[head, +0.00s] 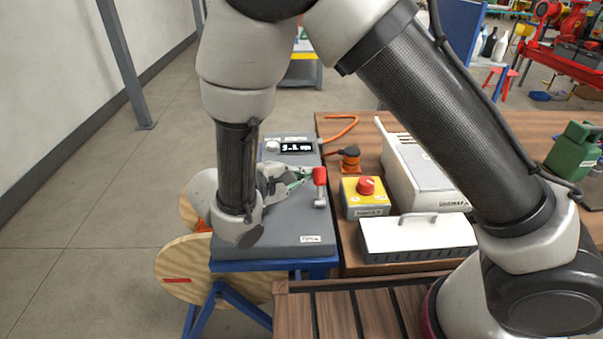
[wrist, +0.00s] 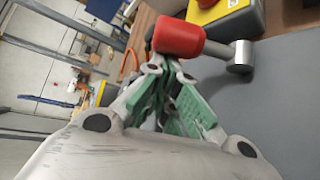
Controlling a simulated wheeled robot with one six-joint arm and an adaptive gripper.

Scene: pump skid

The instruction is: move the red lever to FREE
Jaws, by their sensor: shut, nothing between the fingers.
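The red lever (head: 319,176) is on top of a dark grey box (head: 285,225). Its red grip points toward the box's display end, and its metal pivot is at the near end. In the wrist view the red grip (wrist: 178,36) lies just beyond my fingertips, with the metal pivot (wrist: 240,56) to its right. My gripper (head: 304,173) is shut and empty just left of the red grip, and its green-padded fingers (wrist: 168,72) are together. I cannot tell whether the fingertips touch the grip. A small white label (head: 311,239) on the box's near edge is too small to read surely.
A lit display (head: 296,147) is at the box's far end. A yellow box with a red button (head: 366,186) stands close on the right. Open floor lies left.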

